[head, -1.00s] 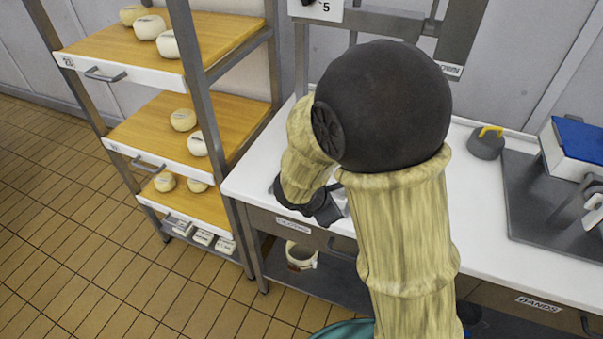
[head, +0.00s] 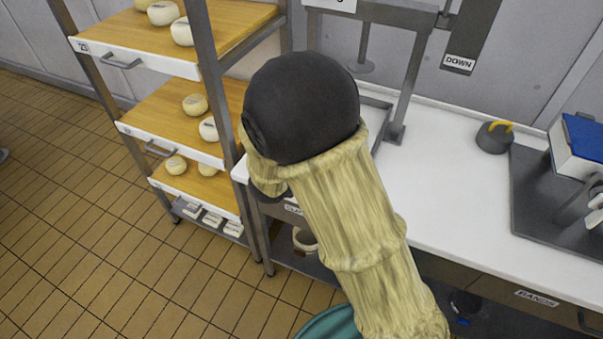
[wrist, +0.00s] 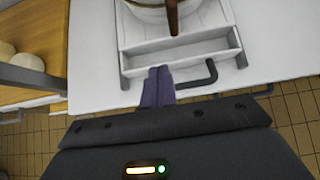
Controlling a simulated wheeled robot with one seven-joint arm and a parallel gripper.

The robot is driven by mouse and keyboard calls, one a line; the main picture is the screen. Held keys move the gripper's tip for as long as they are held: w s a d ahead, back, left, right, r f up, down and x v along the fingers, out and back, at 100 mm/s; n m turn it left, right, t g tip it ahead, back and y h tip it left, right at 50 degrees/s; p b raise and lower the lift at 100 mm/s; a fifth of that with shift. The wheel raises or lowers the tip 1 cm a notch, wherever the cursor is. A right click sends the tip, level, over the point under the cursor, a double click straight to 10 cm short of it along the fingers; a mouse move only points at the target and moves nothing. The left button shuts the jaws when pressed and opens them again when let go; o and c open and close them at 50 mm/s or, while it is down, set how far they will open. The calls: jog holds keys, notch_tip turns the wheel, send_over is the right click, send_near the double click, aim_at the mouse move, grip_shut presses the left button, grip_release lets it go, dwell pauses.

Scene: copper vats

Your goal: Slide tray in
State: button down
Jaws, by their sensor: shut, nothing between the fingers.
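A rack at the left holds several wooden-topped trays with white fronts and grey handles: a top tray (head: 135,65), a middle tray (head: 160,143) and a low tray (head: 215,202). Round pale cheeses sit on them. I cannot tell which one the task means. In the wrist view a white tray (wrist: 185,45) lies on the white bench top, with a metal vessel and a brown rod over it. My gripper (wrist: 157,86) is shut and empty, just in front of this tray's near edge; I cannot tell whether it touches. In the head view it is hidden behind my arm.
The white bench (head: 440,200) carries a grey frame (head: 405,95), a dark weight with a yellow handle (head: 494,137) and a blue-lidded box (head: 580,148). A dark handle (wrist: 200,84) juts out beside my gripper. The tiled floor at the left is clear.

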jog(key=x, duration=0.7)
jog(key=shift+w+d+f, duration=0.1)
jog(key=shift+w+f, duration=0.05)
